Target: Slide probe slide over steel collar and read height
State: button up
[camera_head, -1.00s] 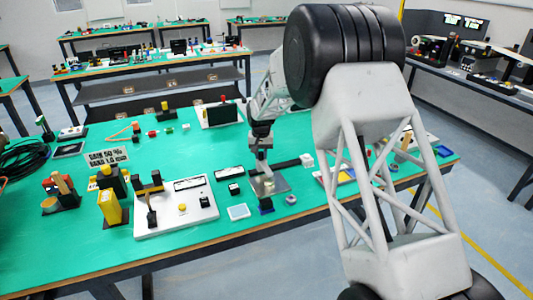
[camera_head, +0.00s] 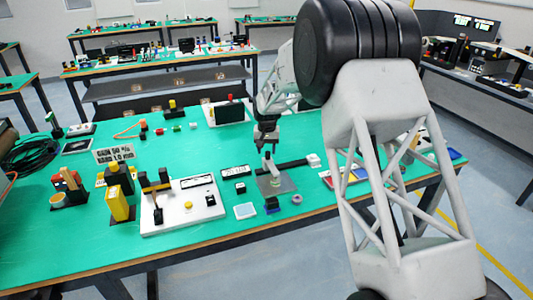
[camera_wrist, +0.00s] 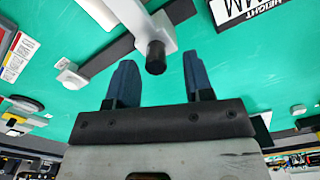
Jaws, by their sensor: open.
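The pale grey probe slide (camera_head: 269,165) stands over a grey plate (camera_head: 287,182) near the table's front edge. In the wrist view, the probe slide (camera_wrist: 172,38) has a dark cylindrical end (camera_wrist: 155,58). My gripper (camera_head: 266,147) is above the probe slide, open and empty. In the wrist view, my gripper (camera_wrist: 158,72) has its two blue-grey fingers wide apart, with the dark end showing in the gap between them. A small grey ring, apparently the steel collar (camera_head: 297,198), lies on the green mat right of the plate, apart from the probe slide.
A dark bar (camera_head: 296,163) runs from the plate to a white block (camera_head: 313,160). A height label (camera_wrist: 255,8) lies beside the probe.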

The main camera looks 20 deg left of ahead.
jog(key=shift+r, duration=2.85)
jog(key=shift+d+r, duration=0.25)
jog(key=shift+d, duration=0.15)
jog(key=s+d+r+m, duration=0.1)
jog(key=s+d+r, duration=0.45)
jog(key=d, duration=0.65)
jog(key=s+d+r+m+t, duration=0.1)
jog(key=s+d+r, duration=0.3)
jog(key=d+r, duration=0.55)
jog(key=s+d+r, duration=0.4)
jog(key=s+d, duration=0.1)
jog(key=d, duration=0.9)
jog(key=s+d+f+m, duration=0.1)
jog(key=s+d, duration=0.6)
jog(key=s, duration=0.4)
jog(key=s+d+f+m+t, duration=0.1)
jog(key=s+d, duration=0.7)
jog(key=s, duration=0.4)
jog(key=s+d+f, duration=0.1)
jog(key=s+d, duration=0.6)
jog(key=s, duration=0.4)
jog(key=shift+s+d+f+m+t, duration=0.2)
jog(key=shift+d+m+t, duration=0.1)
jog(key=shift+m, duration=0.1)
